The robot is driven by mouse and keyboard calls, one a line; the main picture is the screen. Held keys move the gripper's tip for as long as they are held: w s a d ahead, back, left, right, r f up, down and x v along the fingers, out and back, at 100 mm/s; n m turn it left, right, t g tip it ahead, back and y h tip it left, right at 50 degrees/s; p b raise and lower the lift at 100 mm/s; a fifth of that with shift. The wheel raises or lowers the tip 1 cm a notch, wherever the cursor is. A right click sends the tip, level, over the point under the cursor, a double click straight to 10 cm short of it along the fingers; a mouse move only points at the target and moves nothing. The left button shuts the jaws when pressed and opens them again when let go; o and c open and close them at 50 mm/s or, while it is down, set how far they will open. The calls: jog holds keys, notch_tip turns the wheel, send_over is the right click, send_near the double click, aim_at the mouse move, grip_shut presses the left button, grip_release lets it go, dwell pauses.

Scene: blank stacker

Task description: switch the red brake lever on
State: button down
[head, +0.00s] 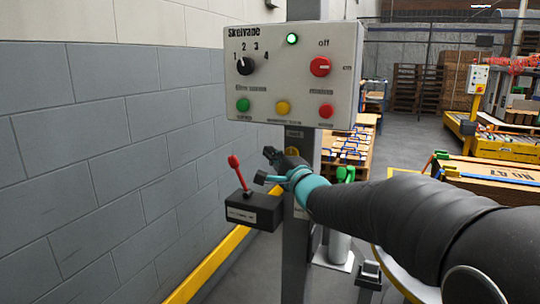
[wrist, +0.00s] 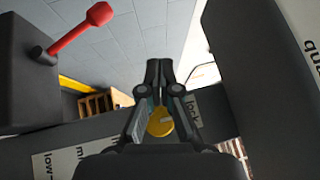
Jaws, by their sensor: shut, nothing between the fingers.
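The red brake lever (head: 237,172) stands tilted up to the left from a dark box (head: 252,210) with a white label, fixed to the grey post below the control panel. In the wrist view the red lever (wrist: 83,29) and its dark box (wrist: 30,60) are at the upper left. My gripper (head: 270,153) is beside the post, to the right of the lever and apart from it. In the wrist view my gripper (wrist: 159,66) is shut and empty, with a yellow round knob (wrist: 160,122) showing behind its fingers.
The control panel (head: 290,75) with knobs and coloured buttons hangs above the lever. A grey block wall (head: 100,150) and a yellow rail (head: 215,262) are on the left. Pallets (head: 352,145) stand behind the post. Free space lies between the lever and the wall.

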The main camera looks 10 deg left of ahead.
jog(key=w+d+f+n+g+h, duration=0.1)
jog(key=d+f+n+h, duration=0.15)
jog(key=f, duration=0.35)
jog(key=d+f+n+g+h, duration=0.1)
jog(key=d+f+n+h, duration=0.15)
jog(key=f+h, duration=0.2)
jog(key=s+d+f+n+g+h, duration=0.3)
jog(key=s+d+f, duration=0.3)
jog(key=f, duration=0.1)
jog(key=s+d+n+g, duration=0.1)
jog(key=s+d, duration=0.4)
jog(key=s, duration=0.6)
jog(key=s+d+f+n+g+h, duration=0.1)
jog(key=s+d, duration=0.4)
jog(key=s, duration=0.6)
jog(key=s+d+f+n+g+h, duration=0.1)
jog(key=s+d, duration=0.4)
jog(key=s, duration=0.6)
jog(key=shift+d+f+n+g, duration=0.25)
jog(key=shift+n+g, duration=0.25)
jog(key=shift+g, duration=0.7)
